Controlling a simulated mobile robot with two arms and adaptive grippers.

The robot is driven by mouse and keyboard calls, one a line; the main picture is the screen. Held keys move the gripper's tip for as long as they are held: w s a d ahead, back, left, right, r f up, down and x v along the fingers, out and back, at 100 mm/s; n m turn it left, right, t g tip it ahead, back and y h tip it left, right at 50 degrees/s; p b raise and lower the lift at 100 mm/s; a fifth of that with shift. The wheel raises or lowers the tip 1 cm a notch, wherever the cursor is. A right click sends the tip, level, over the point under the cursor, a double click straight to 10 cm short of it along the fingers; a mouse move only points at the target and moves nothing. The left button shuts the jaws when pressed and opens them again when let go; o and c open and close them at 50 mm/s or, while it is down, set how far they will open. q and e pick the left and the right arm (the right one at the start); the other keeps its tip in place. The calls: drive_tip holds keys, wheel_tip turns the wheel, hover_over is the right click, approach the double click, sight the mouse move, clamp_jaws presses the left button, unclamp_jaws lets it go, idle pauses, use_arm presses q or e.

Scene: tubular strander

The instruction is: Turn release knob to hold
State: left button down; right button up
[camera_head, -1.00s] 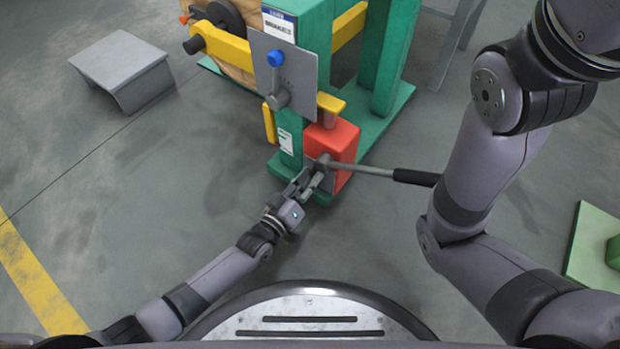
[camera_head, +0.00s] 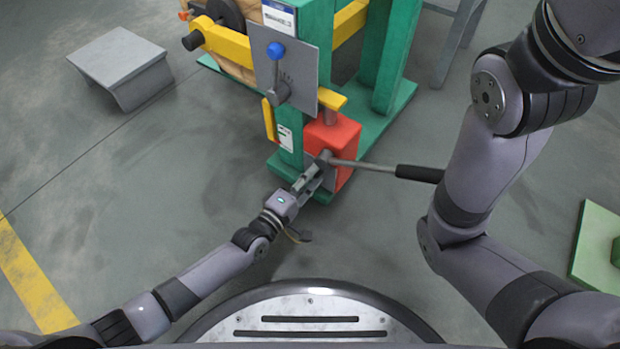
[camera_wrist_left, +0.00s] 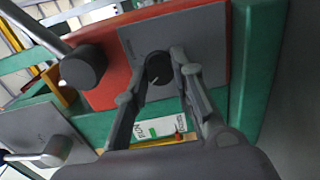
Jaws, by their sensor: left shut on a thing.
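The release knob (camera_wrist_left: 157,71) is a small, round, dark knob with a short pale mark on its face. It sits on a grey plate (camera_wrist_left: 207,42) on the side of the red box (camera_head: 342,137), low on the green machine frame. My left gripper (camera_head: 321,168) reaches it from the lower left. In the left wrist view the two fingers (camera_wrist_left: 161,66) are shut on the knob, one on each side. In the head view the gripper hides most of the knob. The words around it cannot be read. My right gripper is out of view.
A long lever with a black grip (camera_head: 419,174) sticks out right from the red box. A blue-ball lever (camera_head: 276,52) stands on a grey panel above. A grey step (camera_head: 118,62) stands at the left. The floor in front is clear.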

use_arm(q)
drive_tip(key=shift+a+f+n+b, duration=0.1)
drive_tip(key=shift+n+b, duration=0.3)
drive_tip(key=shift+n, duration=0.7)
drive_tip(key=c, duration=1.3)
unclamp_jaws()
drive_tip(key=shift+c, duration=0.2)
drive_tip(key=v, duration=1.2)
